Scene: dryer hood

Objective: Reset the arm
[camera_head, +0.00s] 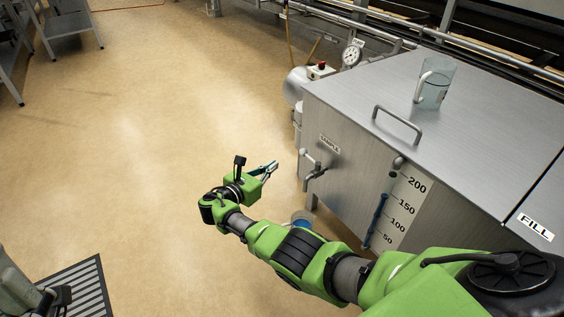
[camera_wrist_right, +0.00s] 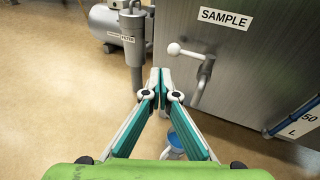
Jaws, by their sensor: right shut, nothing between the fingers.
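My right arm (camera_head: 300,252) reaches in from the lower right in the head view. Its gripper (camera_head: 273,166) is out in front of the metal tank, left of the sample tap (camera_head: 313,170), and apart from it. In the right wrist view the gripper fingertips (camera_wrist_right: 160,72) meet, and nothing is between them. The tap (camera_wrist_right: 200,72) shows just right of the fingers there, under the SAMPLE label (camera_wrist_right: 225,17). My left gripper does not show clearly in the head view.
The metal tank (camera_head: 465,100) fills the right side. A clear jug (camera_head: 434,85) stands on its top near a handle (camera_head: 398,124). A container with blue liquid (camera_head: 302,221) is low beside the tank, partly hidden by my arm. Open floor (camera_head: 140,120) lies to the left.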

